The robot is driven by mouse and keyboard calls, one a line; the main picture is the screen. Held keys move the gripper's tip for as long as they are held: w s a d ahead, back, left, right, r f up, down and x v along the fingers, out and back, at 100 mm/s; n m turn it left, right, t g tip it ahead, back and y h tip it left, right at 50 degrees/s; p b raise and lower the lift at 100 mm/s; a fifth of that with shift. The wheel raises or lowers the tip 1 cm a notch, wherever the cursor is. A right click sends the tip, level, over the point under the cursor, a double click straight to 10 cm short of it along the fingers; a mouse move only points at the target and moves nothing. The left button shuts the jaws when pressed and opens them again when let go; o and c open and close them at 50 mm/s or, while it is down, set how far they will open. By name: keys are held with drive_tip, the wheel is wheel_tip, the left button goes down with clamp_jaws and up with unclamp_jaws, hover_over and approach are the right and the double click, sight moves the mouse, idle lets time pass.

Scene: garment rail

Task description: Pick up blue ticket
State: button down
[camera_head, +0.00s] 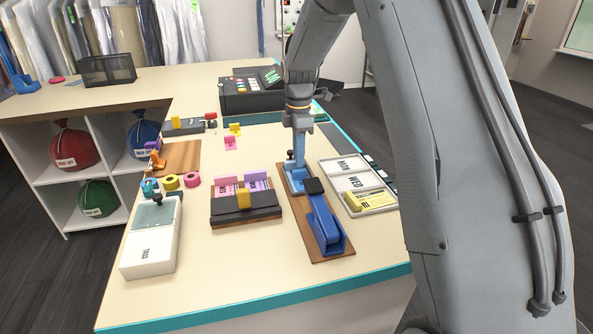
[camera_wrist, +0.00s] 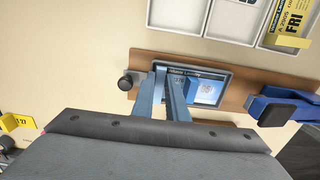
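The blue ticket lies in a small grey-rimmed tray on a wooden board (camera_wrist: 225,115). In the wrist view the blue ticket (camera_wrist: 208,92) shows just right of my fingers, partly hidden by the right one. In the head view the blue ticket (camera_head: 297,180) is below my fingertips. My gripper (camera_head: 298,162) points down at the tray's back left part. In the wrist view my gripper (camera_wrist: 162,75) shows a narrow gap between its two blue-grey fingers, with nothing seen held. Whether the tips touch the ticket cannot be told.
A blue stapler-like device (camera_head: 322,220) stands on the same board, close in front of the tray. A white sorting tray (camera_head: 380,206) with a yellow ticket (camera_head: 370,199) is to the right. A dark holder (camera_head: 240,216) with pink and purple tickets is to the left.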

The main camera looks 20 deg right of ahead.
drive_tip(key=shift+r, duration=0.15)
wheel_tip(320, 180, up, 15)
drive_tip(key=p, duration=0.1)
idle(1.2)
